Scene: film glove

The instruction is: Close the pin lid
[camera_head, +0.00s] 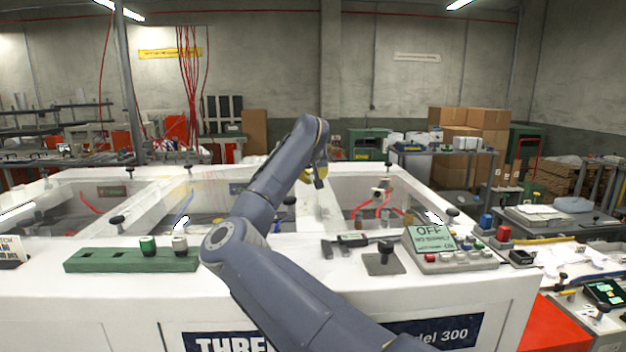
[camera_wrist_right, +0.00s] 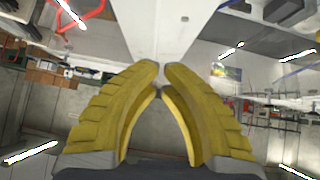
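The white machine (camera_head: 130,308) has three framed bays with clear panels: left (camera_head: 75,205), middle (camera_head: 210,205) and right (camera_head: 365,205). Black knobs show near the left bay (camera_head: 117,220) and the right bay (camera_head: 452,211). I cannot tell which panel is the pin lid or whether each is open or shut. My right gripper (camera_head: 316,172) is above the machine, between the middle and right bays, apart from the knobs. In the right wrist view its yellow fingers (camera_wrist_right: 161,67) nearly meet at the tips, with nothing between them. My left gripper is out of view.
A green block (camera_head: 105,262) with a green and a white cylinder lies on the front ledge. A black caliper-like tool (camera_head: 352,241), a black stand (camera_head: 383,262) and a control box (camera_head: 450,252) reading OFF are to the right. My right arm crosses the front ledge.

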